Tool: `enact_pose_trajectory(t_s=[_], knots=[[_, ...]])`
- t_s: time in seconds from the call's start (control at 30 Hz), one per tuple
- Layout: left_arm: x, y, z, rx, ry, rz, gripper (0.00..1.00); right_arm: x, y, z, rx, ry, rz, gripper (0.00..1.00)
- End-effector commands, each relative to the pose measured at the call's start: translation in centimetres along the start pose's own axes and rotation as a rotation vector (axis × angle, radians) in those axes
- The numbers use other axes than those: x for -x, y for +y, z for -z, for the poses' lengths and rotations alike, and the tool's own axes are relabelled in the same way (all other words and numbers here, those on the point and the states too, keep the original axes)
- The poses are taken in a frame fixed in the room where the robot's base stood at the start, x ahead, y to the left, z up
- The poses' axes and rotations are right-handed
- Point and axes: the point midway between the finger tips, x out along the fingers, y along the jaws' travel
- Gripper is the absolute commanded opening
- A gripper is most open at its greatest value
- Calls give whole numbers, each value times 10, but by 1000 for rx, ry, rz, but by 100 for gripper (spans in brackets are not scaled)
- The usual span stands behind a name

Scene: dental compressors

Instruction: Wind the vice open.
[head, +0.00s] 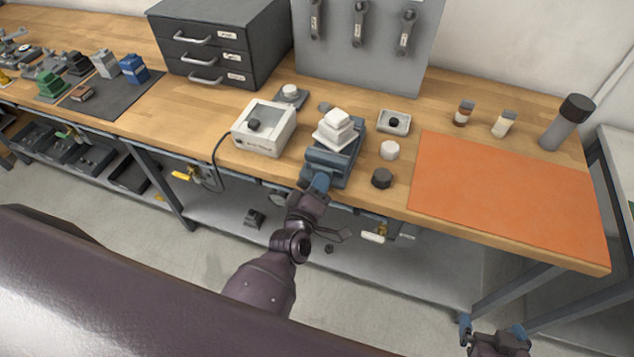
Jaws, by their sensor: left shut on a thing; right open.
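The blue-grey vice (324,161) stands at the front edge of the wooden bench. A stepped white block (336,128) sits at its top, seemingly between the jaws; the jaw gap is hidden. My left gripper (319,183) is at the front of the vice, just off the bench edge, shut on what looks like the vice handle. The handle itself is mostly hidden by the gripper. My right gripper (492,332) is open and empty, low at the bottom right, in front of the bench and away from the vice.
A white box with a knob (265,128) stands left of the vice. A black knob (382,178), a white cylinder (390,150) and a small tray (394,122) stand to its right. An orange mat (510,190) lies bare. Grey drawers (218,45) stand behind.

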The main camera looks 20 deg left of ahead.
Motion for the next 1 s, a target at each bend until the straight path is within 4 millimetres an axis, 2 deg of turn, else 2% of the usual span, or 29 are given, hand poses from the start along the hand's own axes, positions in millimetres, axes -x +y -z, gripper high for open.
enact_pose_trajectory(t_s=[0.4,1.0], knots=[[0,0,0,254,0,0,6,-2,0,3,1,7,1,98],[0,0,0,372,0,0,6,-2,0,2,3,7,1,98]])
